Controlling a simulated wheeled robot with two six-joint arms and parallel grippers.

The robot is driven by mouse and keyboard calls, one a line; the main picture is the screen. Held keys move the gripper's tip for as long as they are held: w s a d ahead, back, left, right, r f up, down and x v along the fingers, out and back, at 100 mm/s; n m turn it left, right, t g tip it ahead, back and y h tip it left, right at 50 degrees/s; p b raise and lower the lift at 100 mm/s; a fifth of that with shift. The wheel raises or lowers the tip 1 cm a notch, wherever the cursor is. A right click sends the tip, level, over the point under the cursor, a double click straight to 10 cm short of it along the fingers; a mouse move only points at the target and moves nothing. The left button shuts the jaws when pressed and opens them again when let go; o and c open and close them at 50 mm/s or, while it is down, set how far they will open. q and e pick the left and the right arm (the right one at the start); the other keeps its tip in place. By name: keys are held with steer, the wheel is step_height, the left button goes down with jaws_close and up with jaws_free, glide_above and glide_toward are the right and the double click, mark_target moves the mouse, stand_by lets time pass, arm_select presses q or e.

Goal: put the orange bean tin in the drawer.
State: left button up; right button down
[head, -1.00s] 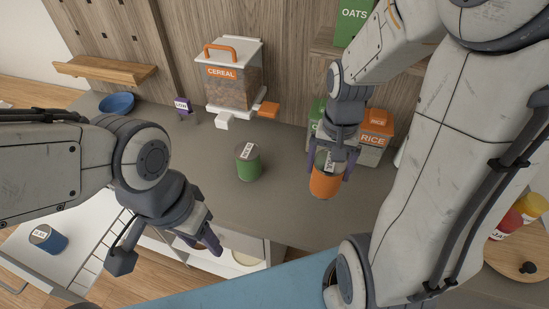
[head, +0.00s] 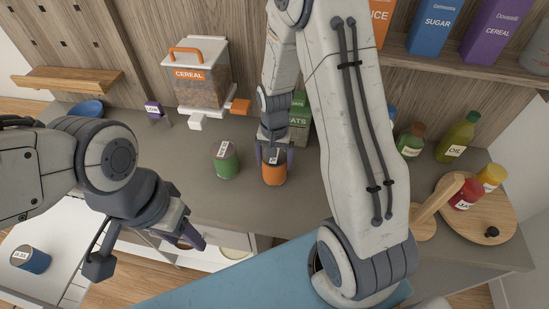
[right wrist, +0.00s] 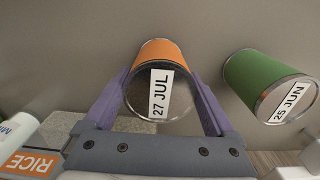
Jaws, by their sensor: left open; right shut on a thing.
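The orange bean tin (head: 273,178) is upright at the counter, just right of a green tin (head: 227,163). My right gripper (head: 274,158) is shut on it from above, a finger on each side. In the right wrist view the tin (right wrist: 160,52) shows its lid label "27 JUL" between the fingers (right wrist: 160,98). I cannot tell whether its base touches the counter. The white drawer (head: 62,240) is pulled out at the lower left, with a blue tin (head: 31,258) in it. My left gripper (head: 190,238) is open and empty over the counter's front edge, right of the drawer.
A cereal dispenser (head: 196,80) stands at the back, with a purple "LOW" sign (head: 153,110) and a blue bowl (head: 88,108) to its left. A green oats box (head: 299,115) is behind my right arm. Bottles and a round wooden board (head: 490,228) are at the right.

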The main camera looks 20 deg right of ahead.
steer(key=shift+f, duration=0.15)
jaws_free()
